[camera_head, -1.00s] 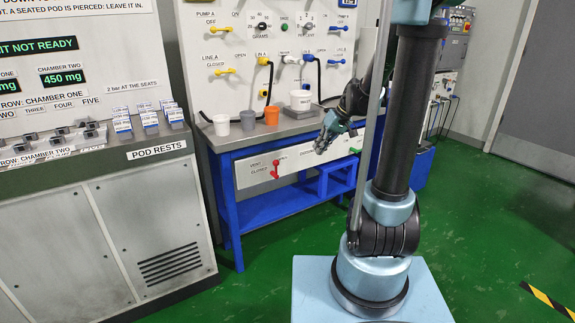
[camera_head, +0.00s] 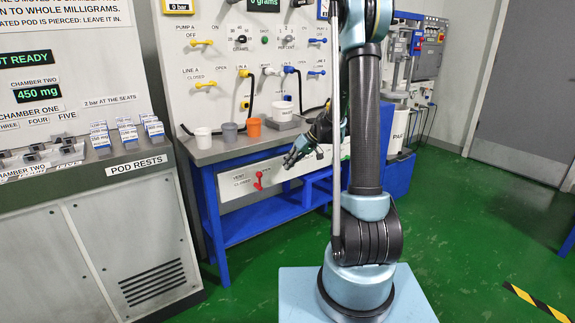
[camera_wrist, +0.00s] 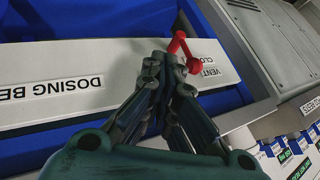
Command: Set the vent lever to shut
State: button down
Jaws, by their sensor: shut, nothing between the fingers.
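The red vent lever (camera_head: 259,180) sits on the white front panel (camera_head: 227,188) under the bench, right of the printed words VENT and CLOSED. It stands roughly upright in the head view; its exact setting is hard to read. In the wrist view the red lever (camera_wrist: 181,45) shows just beyond my fingertips, partly behind them, beside the VENT label. My gripper (camera_head: 289,161) is shut and empty, up and to the right of the lever in the head view. In the wrist view my gripper (camera_wrist: 166,62) points towards the panel near the lever; whether it touches cannot be told.
The grey bench top (camera_head: 205,155) above holds a white cup (camera_head: 203,137), a grey cup (camera_head: 229,132) and an orange cup (camera_head: 253,128). A blue bench frame (camera_head: 240,222) lies below. The pod cabinet (camera_head: 120,235) stands at left. Green floor in front is open.

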jog(key=s+a+f, duration=0.1)
jog(key=a+f, duration=0.4)
jog(key=a, duration=0.3)
